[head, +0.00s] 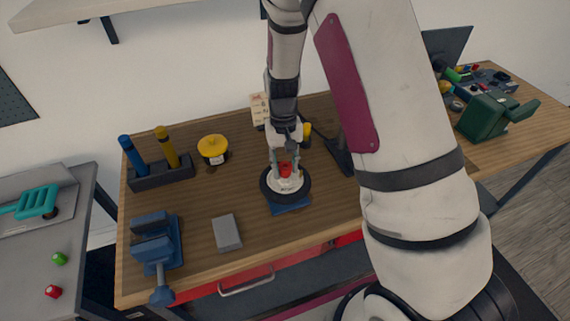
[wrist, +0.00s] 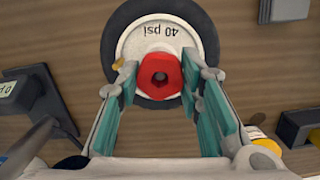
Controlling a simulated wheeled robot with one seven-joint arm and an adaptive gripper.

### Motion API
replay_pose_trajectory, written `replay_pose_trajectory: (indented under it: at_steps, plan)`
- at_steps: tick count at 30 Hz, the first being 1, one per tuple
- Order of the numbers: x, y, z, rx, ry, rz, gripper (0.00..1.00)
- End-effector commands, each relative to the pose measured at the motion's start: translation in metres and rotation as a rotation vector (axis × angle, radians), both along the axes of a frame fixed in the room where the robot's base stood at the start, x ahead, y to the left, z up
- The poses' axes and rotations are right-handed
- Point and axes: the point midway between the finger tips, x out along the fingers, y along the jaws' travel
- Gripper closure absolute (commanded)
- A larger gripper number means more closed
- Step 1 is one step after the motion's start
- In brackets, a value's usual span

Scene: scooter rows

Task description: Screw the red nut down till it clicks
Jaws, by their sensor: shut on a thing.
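The red nut (head: 285,169) sits at the centre of a white wheel hub with a black tyre (head: 268,193) on the workbench. In the wrist view the red nut (wrist: 160,76) has a dark hole in its middle, and the hub (wrist: 137,42) around it reads "40 psi". My gripper (head: 285,163) points down over the wheel, and its fingers are shut on the nut. In the wrist view the two teal-padded fingers of my gripper (wrist: 160,78) reach to either side of the nut. The thread under the nut is hidden.
A blue vise (head: 155,243) and a grey block (head: 226,233) lie to the left on the bench (head: 195,275). A holder with blue and yellow handles (head: 160,175) and a yellow-topped round thing (head: 213,147) stand behind. A green machine (head: 492,117) is far right.

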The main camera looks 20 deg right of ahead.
Motion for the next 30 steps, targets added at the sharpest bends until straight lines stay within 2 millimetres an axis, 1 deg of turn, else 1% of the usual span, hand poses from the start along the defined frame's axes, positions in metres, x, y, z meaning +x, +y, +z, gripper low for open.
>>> replay_pose_trajectory:
  at_steps: [1,2,3,6,15,19,23,30]
  plan:
    - [-0.005,0.004,-0.001,0.005,0.013,0.005,0.94]
    - [-0.005,0.004,-0.001,0.006,0.014,0.006,0.94]
    - [-0.005,0.004,-0.001,0.006,0.014,0.006,0.62]
    - [-0.005,0.004,-0.001,0.005,0.012,0.007,0.44]
    - [-0.002,0.002,0.0,0.003,0.006,0.007,0.44]
    - [0.0,0.002,0.009,0.003,0.003,0.008,0.44]
    - [0.003,0.002,0.03,0.003,0.0,0.009,0.44]
    - [0.008,0.001,0.079,0.003,0.002,0.008,0.44]
